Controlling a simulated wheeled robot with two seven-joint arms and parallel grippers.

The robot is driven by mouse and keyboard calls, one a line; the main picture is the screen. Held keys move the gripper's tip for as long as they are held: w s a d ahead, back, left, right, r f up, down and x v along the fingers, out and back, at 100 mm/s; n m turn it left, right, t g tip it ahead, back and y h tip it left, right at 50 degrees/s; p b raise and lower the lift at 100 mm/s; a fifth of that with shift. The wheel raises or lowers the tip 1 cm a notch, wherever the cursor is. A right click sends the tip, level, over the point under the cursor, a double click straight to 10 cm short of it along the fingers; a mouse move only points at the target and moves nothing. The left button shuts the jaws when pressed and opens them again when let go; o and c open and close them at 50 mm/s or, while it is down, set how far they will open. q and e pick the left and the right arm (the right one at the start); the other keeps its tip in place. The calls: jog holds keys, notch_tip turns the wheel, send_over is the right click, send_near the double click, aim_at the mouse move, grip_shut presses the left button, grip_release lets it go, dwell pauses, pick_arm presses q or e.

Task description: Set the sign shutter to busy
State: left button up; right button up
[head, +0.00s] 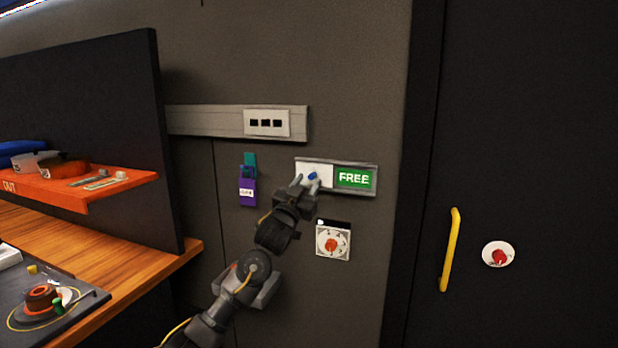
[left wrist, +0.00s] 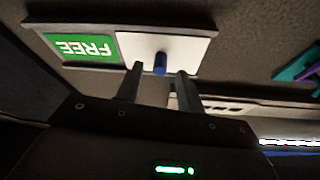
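The sign (head: 335,163) is a grey-framed plate on the wall. Its right half shows a green FREE panel (head: 355,178). A white shutter (head: 322,173) with a blue knob (head: 312,175) covers the left half. My left gripper (head: 306,183) is at the shutter, with its fingers on either side of the knob. In the left wrist view the sign appears upside down, and the blue knob (left wrist: 160,63) stands between the two spread fingertips (left wrist: 159,72), with gaps beside it. My right gripper is not in view.
A dial panel (head: 333,241) is on the wall just below the sign. A purple and teal tag (head: 248,182) hangs to its left. A socket strip (head: 267,123) runs above. A dark door with a yellow handle (head: 450,249) is at the right.

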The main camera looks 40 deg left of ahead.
pick_arm(q)
jog(key=shift+x, duration=0.9)
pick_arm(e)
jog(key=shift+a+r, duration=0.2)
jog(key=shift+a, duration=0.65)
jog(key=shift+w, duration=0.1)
pick_arm(q)
jog(key=c, duration=0.8)
grip_shut()
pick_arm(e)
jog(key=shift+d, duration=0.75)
